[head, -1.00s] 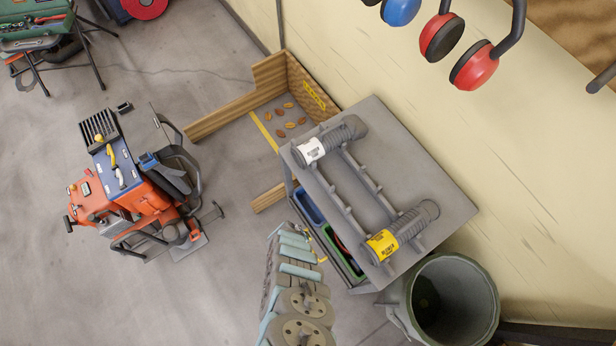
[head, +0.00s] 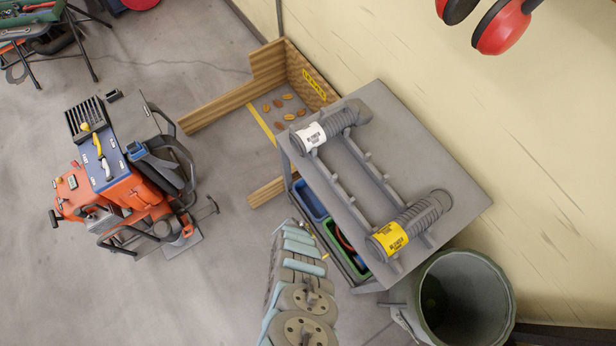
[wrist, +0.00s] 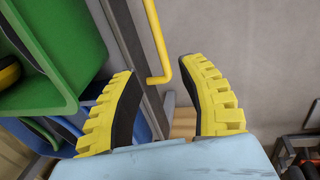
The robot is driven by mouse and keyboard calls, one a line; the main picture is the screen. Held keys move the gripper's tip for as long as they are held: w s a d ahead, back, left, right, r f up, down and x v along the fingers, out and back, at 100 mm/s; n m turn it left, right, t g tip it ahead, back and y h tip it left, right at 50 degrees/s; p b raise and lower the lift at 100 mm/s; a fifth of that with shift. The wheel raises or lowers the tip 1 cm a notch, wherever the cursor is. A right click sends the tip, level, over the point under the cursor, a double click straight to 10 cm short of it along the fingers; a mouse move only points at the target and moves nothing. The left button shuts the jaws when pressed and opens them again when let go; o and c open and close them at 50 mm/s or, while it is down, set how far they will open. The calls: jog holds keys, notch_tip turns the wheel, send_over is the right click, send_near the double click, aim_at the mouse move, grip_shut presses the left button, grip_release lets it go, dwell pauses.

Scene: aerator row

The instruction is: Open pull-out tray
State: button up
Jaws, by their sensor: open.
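The pull-out tray sits under the grey bench top and holds a blue bin (head: 309,203) and a green bin (head: 345,250). In the wrist view its grey front edge (wrist: 125,50) runs beside the green bin (wrist: 50,60), with a yellow bar handle (wrist: 157,40) along it. My gripper (wrist: 157,75) is open, with yellow ridged fingers and black pads. The bent lower end of the handle shows between the fingertips, with gaps on both sides. I cannot tell whether it is at their depth. In the head view my arm hides most of the gripper.
The bench top (head: 440,165) carries two ribbed hoses on a rack. A grey-green bin (head: 468,300) stands at its lower right. An orange machine (head: 140,195) stands left, with open floor between. Low wooden boards (head: 230,103) enclose a corner beyond the bench.

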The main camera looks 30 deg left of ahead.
jog(key=shift+w+d+f+b, duration=0.15)
jog(key=shift+w+f+b, duration=0.1)
jog(key=shift+f+b, duration=1.25)
jog(key=shift+w+d+f+b, duration=0.1)
jog(key=shift+w+f+b, duration=0.2)
jog(key=shift+f+b, duration=1.15)
jog(key=shift+w+d+f+b, duration=0.15)
jog(key=shift+w+f+b, duration=0.1)
jog(key=shift+f+b, duration=1.25)
grip_shut()
